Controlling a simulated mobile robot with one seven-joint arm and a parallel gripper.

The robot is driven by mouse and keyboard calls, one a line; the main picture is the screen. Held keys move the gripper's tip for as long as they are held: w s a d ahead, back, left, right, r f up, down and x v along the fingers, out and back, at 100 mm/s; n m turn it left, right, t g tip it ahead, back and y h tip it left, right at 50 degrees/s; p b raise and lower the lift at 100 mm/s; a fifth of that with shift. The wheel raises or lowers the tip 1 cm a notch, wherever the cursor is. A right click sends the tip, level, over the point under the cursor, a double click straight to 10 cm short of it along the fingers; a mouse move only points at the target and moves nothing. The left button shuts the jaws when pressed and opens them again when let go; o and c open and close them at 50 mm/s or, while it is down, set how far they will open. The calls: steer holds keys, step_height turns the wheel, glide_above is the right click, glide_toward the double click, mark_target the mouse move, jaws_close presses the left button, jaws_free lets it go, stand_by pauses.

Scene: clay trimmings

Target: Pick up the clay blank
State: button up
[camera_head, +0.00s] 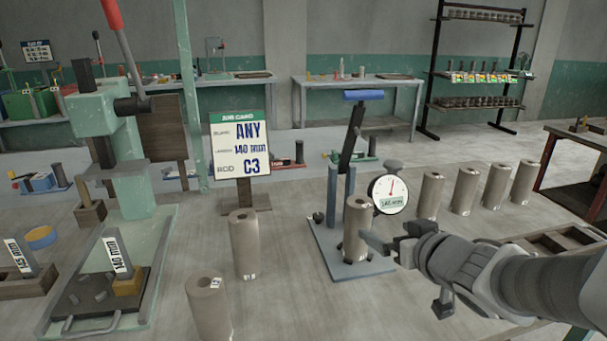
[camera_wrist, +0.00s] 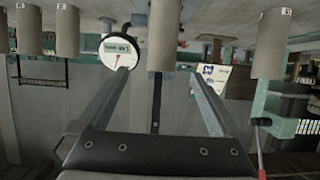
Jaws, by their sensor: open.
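Several grey-brown clay blanks with a hole in the top stand upright. One blank (camera_head: 357,218) stands on the blue base of the dial gauge (camera_head: 389,194). My gripper (camera_head: 378,242) is open at the right side of this blank, low down. In the wrist view, which looks upside down, the same blank (camera_wrist: 164,35) shows between the two fingers of my gripper (camera_wrist: 160,75). I cannot tell whether the fingers touch it. Two more blanks stand left of the gauge, one farther back (camera_head: 243,246) and one nearer (camera_head: 208,308).
A row of several blanks (camera_head: 464,190) stands behind my arm. The job card (camera_head: 239,146) reads ANY, 140 mm, C3. A green press (camera_head: 125,215) with a 140 mm label stands at left. A compartment tray (camera_head: 560,243) lies at right. Bare table shows between the blanks and the press.

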mark_target(367, 220)
steer(key=p+x, duration=0.5)
steer(key=x, duration=0.6)
steer(key=shift+w+f, duration=0.1)
steer(key=shift+f, duration=0.05)
steer(key=x, duration=0.4)
steer(key=shift+w+a+b, duration=0.2)
steer(key=shift+a+b, duration=0.05)
steer(key=shift+b, duration=0.1)
steer(key=shift+w+a, duration=0.1)
steer(key=shift+w, duration=0.45)
jaws_close()
